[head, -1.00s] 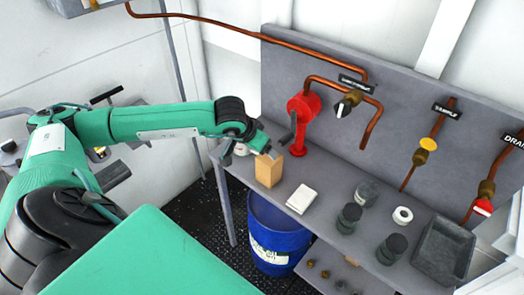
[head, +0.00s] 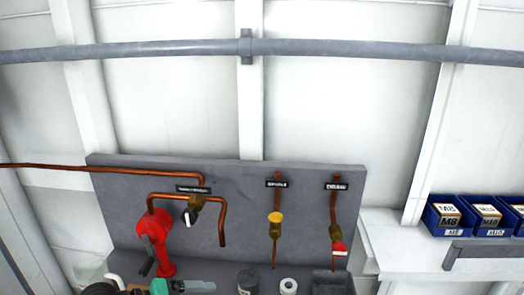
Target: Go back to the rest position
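Only a small part of my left arm shows, at the bottom edge of the head view, in black and green. The grey end of my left gripper (head: 192,286) reaches right from it, in front of the bench below the red hand pump (head: 156,243). The frame edge cuts it off, so I cannot tell whether it is open or holds anything. My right gripper is not in view.
A grey back panel (head: 120,205) carries copper pipes, a yellow-handled valve (head: 276,218) and a red-handled valve (head: 338,249). A dark jar (head: 247,283), a white roll (head: 288,286) and a grey tray (head: 334,283) sit below. Blue bins (head: 449,222) stand right.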

